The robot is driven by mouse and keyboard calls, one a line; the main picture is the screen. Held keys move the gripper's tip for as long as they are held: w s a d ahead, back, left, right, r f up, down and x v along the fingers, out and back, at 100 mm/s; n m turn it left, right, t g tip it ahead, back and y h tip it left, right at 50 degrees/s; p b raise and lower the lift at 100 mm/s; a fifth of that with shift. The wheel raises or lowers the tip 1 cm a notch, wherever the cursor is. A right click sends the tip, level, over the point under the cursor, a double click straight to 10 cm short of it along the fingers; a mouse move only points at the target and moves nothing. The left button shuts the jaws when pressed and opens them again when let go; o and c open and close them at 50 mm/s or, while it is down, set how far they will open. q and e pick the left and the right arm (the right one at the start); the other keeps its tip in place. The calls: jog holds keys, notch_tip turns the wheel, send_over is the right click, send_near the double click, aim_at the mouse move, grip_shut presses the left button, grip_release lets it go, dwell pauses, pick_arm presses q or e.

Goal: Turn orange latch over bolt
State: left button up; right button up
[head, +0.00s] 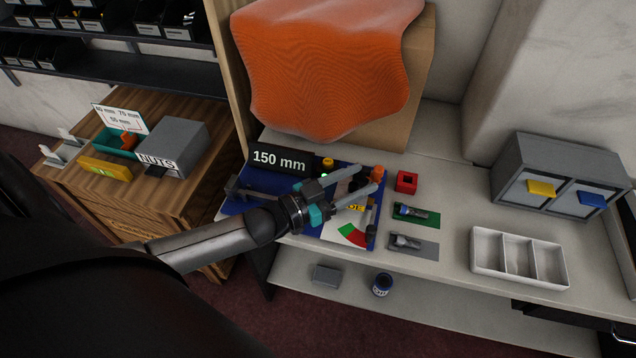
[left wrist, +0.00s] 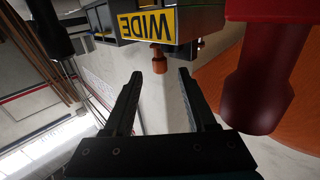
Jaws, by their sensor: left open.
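A small orange piece (head: 377,172), which looks like the latch, stands at the far right corner of the blue board (head: 318,237). My left gripper (head: 366,179) is open over the board, its fingertips close to the orange piece. In the left wrist view, a small orange-brown knob (left wrist: 159,58) shows just beyond and between the open fingertips (left wrist: 160,76), below a yellow WIDE label (left wrist: 148,23). Nothing is held between the fingers. I cannot clearly make out the bolt. My right gripper is not in view.
A black 150 mm block (head: 279,160) stands at the board's back left. A red block (head: 406,182), a green mat (head: 428,219) and a white divided tray (head: 482,257) lie to the right. A large orange cloth (head: 325,65) hangs behind. A dark red cylinder (left wrist: 258,95) is close beside the right finger.

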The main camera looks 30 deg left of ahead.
pick_arm(q)
jog(key=p+v, duration=0.1)
jog(key=v, duration=0.8)
jog(key=shift+s+a, duration=0.25)
jog(key=shift+s, duration=0.05)
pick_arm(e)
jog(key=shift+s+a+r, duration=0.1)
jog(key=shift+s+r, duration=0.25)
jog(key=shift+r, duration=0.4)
pick_arm(q)
jog(key=shift+r, duration=0.1)
